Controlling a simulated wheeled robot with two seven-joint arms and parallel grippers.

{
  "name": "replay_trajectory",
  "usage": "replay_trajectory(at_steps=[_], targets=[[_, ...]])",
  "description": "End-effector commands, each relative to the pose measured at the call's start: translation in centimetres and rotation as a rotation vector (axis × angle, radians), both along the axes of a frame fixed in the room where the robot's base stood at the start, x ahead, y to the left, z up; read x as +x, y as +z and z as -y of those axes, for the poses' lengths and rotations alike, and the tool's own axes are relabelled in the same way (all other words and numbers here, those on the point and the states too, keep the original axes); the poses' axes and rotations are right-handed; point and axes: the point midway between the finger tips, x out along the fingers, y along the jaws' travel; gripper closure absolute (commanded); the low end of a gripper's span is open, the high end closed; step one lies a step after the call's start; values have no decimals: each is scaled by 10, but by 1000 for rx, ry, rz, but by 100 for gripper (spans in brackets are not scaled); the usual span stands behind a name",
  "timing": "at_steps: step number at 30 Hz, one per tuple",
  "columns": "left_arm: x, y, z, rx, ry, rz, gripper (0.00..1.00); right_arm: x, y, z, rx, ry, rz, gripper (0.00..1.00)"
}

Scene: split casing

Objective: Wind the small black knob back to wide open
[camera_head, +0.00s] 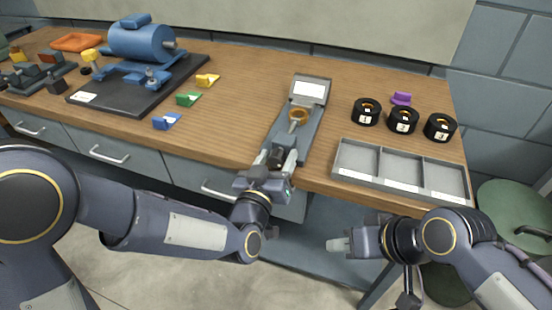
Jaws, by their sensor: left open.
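A narrow grey fixture (309,131) stands at the table's front edge, with an upright plate bearing a white panel at its back and a bronze ring-shaped part (298,115) in its middle. My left gripper (276,157) is at the fixture's front end, its fingers open and pointing away from me. A small black knob (276,154) shows between the fingers; I cannot tell whether they touch it. The gripper hides part of the fixture's front. My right gripper (338,244) hangs in front of the table, pointing left, away from the fixture; its finger gap cannot be made out.
A grey three-compartment tray (402,171) lies right of the fixture. Behind it are three numbered black rings (403,121) and a purple piece (401,98). A blue motor (141,42) on a black plate stands left, with yellow, green and blue wedges nearby. Drawers (97,153) lie below the front edge.

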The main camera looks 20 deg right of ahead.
Motion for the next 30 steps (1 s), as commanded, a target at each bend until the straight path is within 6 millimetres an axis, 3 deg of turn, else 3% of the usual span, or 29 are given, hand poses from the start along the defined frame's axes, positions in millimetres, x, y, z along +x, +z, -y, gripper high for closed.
replay_trajectory(at_steps=[1,12,20,30], targets=[[0,0,0,0,0,0,46,0,0,0,0,0,0,64],[0,0,0,0,0,0,90,0,0,0,0,0,0,64],[0,-2,0,-27,0,-17,90,0,-8,0,0,0,0,64],[0,-5,-1,-206,1,-132,90,0,-47,0,0,0,0,64]])
